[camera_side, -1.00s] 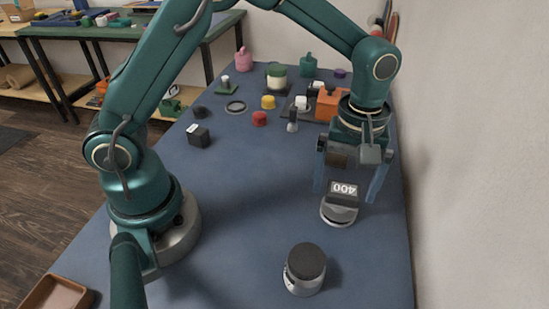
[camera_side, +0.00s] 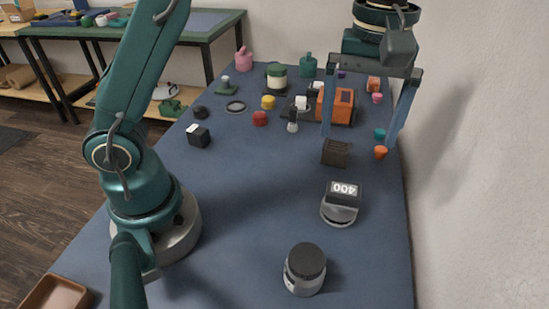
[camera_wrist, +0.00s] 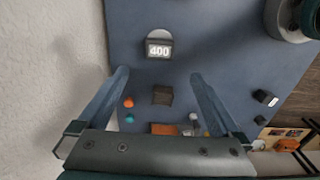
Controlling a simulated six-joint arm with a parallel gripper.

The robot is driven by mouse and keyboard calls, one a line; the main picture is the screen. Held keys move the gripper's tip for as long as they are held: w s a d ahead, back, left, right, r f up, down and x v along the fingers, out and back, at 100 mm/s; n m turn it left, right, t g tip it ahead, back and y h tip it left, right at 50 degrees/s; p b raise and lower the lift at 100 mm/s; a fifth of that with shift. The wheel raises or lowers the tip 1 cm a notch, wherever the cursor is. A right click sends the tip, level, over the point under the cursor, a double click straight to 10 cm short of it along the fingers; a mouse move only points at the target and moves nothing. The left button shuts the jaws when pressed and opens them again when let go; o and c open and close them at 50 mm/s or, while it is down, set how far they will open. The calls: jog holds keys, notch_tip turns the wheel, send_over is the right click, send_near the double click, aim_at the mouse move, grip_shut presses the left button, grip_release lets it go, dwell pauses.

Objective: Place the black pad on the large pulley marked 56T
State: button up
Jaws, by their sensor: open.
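A black block with a white label reading 400 (camera_side: 344,193) rests on top of a silver round piece (camera_side: 339,216) near the table's right side. It also shows in the wrist view (camera_wrist: 159,48). I cannot read a 56T mark anywhere. A dark grey-brown block (camera_side: 336,153) lies on the table behind it, also visible in the wrist view (camera_wrist: 162,95). My gripper (camera_side: 359,139) is open and empty, raised above the table behind the 400 block. In the wrist view its fingers (camera_wrist: 158,75) are spread wide with nothing between their tips.
A silver jar-like cylinder with a black top (camera_side: 305,270) stands at the front. An orange box (camera_side: 336,106), an orange cup (camera_side: 381,152), a teal cup (camera_side: 379,134) and several small items stand behind. A wall borders the right.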

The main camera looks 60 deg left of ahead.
jog(key=s+a+f+m+t, duration=0.1)
jog(key=s+a+m+t, duration=0.4)
jog(key=s, duration=0.8)
jog(key=a+m, duration=0.3)
jog(key=m, duration=0.1)
jog(key=shift+s+a+f+t, duration=0.2)
jog(key=shift+s+a+t, duration=0.1)
jog(key=shift+s+a, duration=0.1)
